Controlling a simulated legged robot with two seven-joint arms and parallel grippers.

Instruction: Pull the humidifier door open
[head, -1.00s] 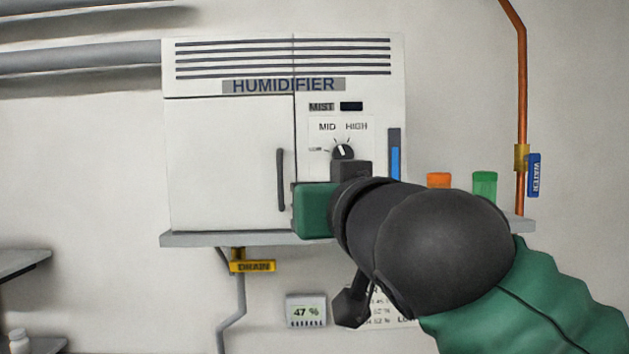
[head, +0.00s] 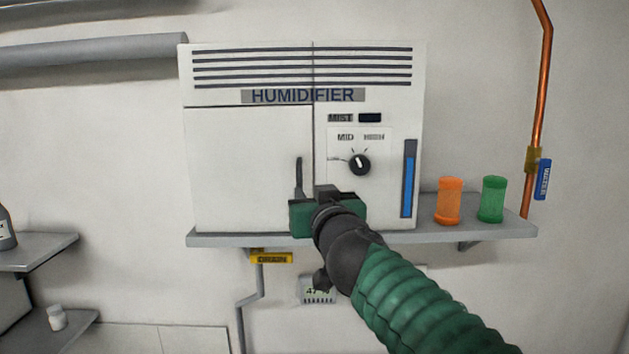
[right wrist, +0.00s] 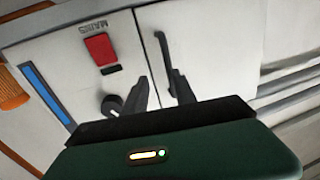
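The white humidifier (head: 365,215) sits on a wall shelf. Its door (head: 245,165) on the left side looks shut and flush. The door's dark upright handle (head: 299,172) is near the door's right edge; its lower part is hidden by my right gripper (head: 318,192). In the right wrist view the handle (right wrist: 163,48) stands just beyond one fingertip, and the door seam runs between the two fingers. I cannot tell whether a finger touches the handle. My left gripper is out of view.
The mist dial (head: 359,165) is right of the handle, close to one finger. An orange container (head: 450,202) and a green one (head: 492,200) stand on the shelf (head: 400,237) at right. A copper pipe (head: 540,100) runs up the wall. The door's left side is clear.

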